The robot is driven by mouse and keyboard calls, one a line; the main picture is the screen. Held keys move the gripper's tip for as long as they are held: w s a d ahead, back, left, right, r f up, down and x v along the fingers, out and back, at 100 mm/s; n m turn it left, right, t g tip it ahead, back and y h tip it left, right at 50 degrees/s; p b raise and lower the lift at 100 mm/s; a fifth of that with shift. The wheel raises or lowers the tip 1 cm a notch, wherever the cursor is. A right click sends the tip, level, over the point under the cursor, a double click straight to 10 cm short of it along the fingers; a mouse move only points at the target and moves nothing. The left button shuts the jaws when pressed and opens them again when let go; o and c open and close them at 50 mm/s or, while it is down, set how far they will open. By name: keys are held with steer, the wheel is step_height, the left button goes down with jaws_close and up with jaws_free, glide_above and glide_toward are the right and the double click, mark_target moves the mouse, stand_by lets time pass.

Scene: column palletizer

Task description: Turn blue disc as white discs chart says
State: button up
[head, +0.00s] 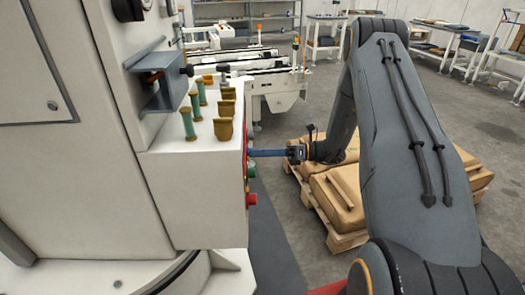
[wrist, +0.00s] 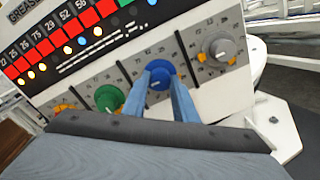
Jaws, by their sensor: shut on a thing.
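The blue disc (wrist: 158,77) is a round knob on the sloping grey-white panel in the wrist view, with numbers on the scale around it. A small light mark shows on its face. My gripper (wrist: 160,84) has its two blue fingers on either side of the disc, shut on it. In the head view my gripper (head: 251,153) reaches the side of the white machine, and the disc there is mostly hidden. A chart strip (wrist: 60,48) with red numbered cells and lit lamps runs along the upper left of the panel. I cannot make out white discs on it.
Head view: green and tan handles (head: 225,115) stand on the machine (head: 190,165); a pallet with sacks (head: 330,190) lies behind my arm.

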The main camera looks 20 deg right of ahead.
steer(key=shift+s+a, duration=0.25)
steer(key=shift+s, duration=0.05)
steer(key=o, duration=1)
steer(key=shift+a, duration=0.1)
steer(key=shift+o, duration=0.2)
steer(key=shift+w+d, duration=0.1)
steer(key=shift+d, duration=0.2)
steer(key=b+v, duration=0.1)
steer(key=v, duration=0.6)
steer(key=shift+d, duration=0.2)
steer(key=shift+s+r, duration=0.15)
steer(key=shift+s, duration=0.1)
